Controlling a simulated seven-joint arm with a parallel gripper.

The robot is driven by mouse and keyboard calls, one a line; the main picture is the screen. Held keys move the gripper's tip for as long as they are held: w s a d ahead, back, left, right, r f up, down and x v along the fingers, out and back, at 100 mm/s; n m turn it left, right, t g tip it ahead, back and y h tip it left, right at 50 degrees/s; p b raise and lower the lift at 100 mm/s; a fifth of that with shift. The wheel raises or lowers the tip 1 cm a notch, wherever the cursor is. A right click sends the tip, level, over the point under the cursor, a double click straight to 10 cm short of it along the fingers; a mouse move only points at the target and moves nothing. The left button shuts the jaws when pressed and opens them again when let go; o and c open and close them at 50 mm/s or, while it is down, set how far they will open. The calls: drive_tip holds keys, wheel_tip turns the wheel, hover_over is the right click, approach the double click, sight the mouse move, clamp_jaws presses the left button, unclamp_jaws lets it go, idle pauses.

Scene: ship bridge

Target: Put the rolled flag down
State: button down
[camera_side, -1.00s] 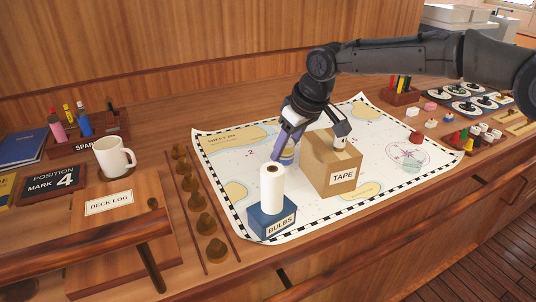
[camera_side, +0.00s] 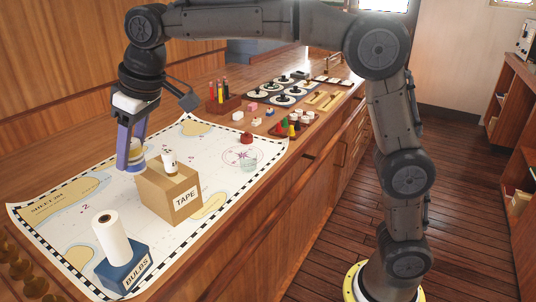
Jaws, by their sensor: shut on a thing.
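My gripper (camera_side: 132,162) points down beside the back left of the cardboard box marked TAPE (camera_side: 157,197). Its blue-purple fingers are shut on a small pale, yellowish thing (camera_side: 138,148), which I take to be the rolled flag. The fingers hide most of it, so its full shape is unclear. I cannot tell whether it touches the chart (camera_side: 75,210) below. A small white piece with a dark mark (camera_side: 170,161) stands on the TAPE box, apart from the fingers.
A blue box marked BULBS (camera_side: 125,268) carries an upright white roll (camera_side: 111,238) at the front of the chart. A red cap (camera_side: 246,138) and a greenish glass (camera_side: 248,164) sit on the chart's right part. Bare chart lies left of the TAPE box.

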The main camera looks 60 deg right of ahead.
wheel_tip(320, 180, up, 4)
drive_tip(key=shift+r, duration=0.2)
drive_tip(key=s+d+m+h, duration=0.2)
drive_tip(key=d+m, duration=0.4)
drive_tip(key=d, duration=1.6)
drive_tip(key=s+d+m+g+h, duration=0.1)
drive_tip(key=s+d+m+h, duration=0.2)
drive_tip(key=s+d+m, duration=0.85)
drive_tip(key=d+f+n, duration=0.5)
drive_tip(key=d+f, duration=0.1)
drive_tip(key=f, duration=0.5)
drive_tip(key=w+d+f, duration=0.2)
drive_tip(key=w+f, duration=0.1)
drive_tip(key=w+d+f, duration=0.2)
drive_tip(key=w+f, duration=0.1)
drive_tip(key=w+d+f, duration=0.3)
drive_tip(key=w, duration=0.1)
drive_tip(key=shift+w+d+f, duration=0.1)
drive_tip(key=shift+f, duration=0.2)
drive_tip(key=shift+w+d+f, duration=0.1)
drive_tip(key=shift+f, duration=0.85)
drive_tip(key=shift+w+d+f, duration=0.1)
drive_tip(key=shift+f, duration=0.8)
drive_tip(key=shift+f, duration=0.1)
